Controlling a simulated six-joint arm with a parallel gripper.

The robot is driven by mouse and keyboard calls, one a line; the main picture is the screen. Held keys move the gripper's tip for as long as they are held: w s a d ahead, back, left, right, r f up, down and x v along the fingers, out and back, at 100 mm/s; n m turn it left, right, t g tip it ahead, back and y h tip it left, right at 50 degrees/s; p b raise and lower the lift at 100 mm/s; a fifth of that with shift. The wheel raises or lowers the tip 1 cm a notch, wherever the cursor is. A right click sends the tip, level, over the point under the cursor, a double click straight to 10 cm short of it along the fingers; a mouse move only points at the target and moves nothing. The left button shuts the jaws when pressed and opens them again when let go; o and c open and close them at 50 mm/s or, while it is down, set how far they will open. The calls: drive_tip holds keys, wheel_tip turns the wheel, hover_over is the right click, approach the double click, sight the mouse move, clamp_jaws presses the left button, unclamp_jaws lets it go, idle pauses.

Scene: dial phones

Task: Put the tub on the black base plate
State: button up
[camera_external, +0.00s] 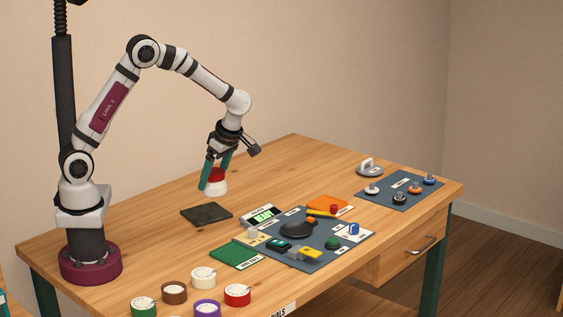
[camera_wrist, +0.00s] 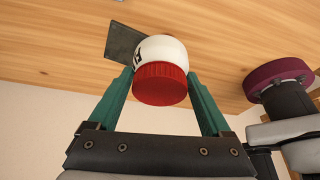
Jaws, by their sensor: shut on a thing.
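The tub is white with a ribbed red lid (camera_external: 216,187).
A blue-grey panel (camera_external: 333,257) with several coloured parts lies right of the base plate, beside a green pad (camera_external: 233,256). Several round dials, one white (camera_external: 204,277), stand at the front. Another panel (camera_external: 408,182) is at the far right. Bare table surrounds the base plate.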

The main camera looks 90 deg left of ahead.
drive_tip(key=s+a+f, duration=0.1)
drive_tip(key=a+f, duration=0.1)
drive_tip(key=a, duration=0.1)
drive_tip(key=s+a+f, duration=0.1)
drive_tip(key=a+f, duration=0.1)
drive_tip(key=a, duration=0.1)
drive_tip(key=a+f, duration=0.2)
drive_tip(key=a, duration=0.2)
drive_tip(key=shift+s+f, duration=0.2)
drive_tip(key=shift+s, duration=0.2)
drive_tip(key=f, duration=0.4)
drive_tip(key=shift+a+f, duration=0.1)
drive_tip(key=shift+a, duration=0.15)
drive_tip(key=o, duration=1.2)
drive_tip(key=shift+f, duration=0.1)
drive_tip(key=shift+o, duration=0.2)
